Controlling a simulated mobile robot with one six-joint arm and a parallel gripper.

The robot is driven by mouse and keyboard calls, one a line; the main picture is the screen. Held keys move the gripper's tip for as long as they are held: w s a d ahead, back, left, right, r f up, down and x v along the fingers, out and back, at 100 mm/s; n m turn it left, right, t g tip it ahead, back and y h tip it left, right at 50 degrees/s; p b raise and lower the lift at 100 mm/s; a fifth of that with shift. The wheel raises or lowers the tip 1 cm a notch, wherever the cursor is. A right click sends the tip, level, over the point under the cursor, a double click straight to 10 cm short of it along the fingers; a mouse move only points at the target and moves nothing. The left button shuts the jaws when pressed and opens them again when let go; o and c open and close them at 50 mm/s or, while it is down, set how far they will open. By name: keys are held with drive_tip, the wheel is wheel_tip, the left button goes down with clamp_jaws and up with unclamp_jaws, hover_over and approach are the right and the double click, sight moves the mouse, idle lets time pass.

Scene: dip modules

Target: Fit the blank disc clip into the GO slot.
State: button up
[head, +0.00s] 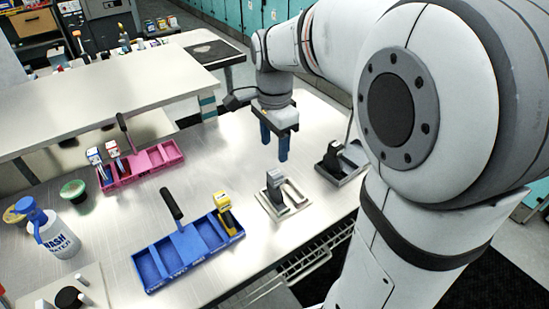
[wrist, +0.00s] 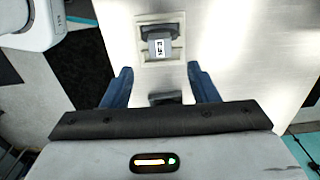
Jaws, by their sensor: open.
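My gripper (head: 274,150) hangs above the table with its blue fingers apart and nothing held. Both fingers also show in the wrist view (wrist: 163,88). A dark clip with a pale top (head: 274,183) stands upright in a small pale tray (head: 298,192), in front of the gripper. In the wrist view a clip with a white label (wrist: 160,47) stands in a pale tray. A black clip (head: 333,156) stands in a dark grey tray to the right. A dark shape (wrist: 165,98) shows between the fingers, mostly hidden. I cannot tell which clip has the blank disc, nor read a GO mark.
A blue tray (head: 157,271) with several compartments holds a yellow clip (head: 224,208) and a black handle. A wash bottle (head: 57,237) stands at the left. Bare table lies between the trays.

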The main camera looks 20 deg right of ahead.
drive_tip(key=s+f+n+t, duration=0.3)
drive_tip(key=s+n, duration=1.1)
drive_tip(key=shift+d+n, duration=0.15)
drive_tip(key=shift+n, duration=0.15)
drive_tip(key=shift+s, duration=0.1)
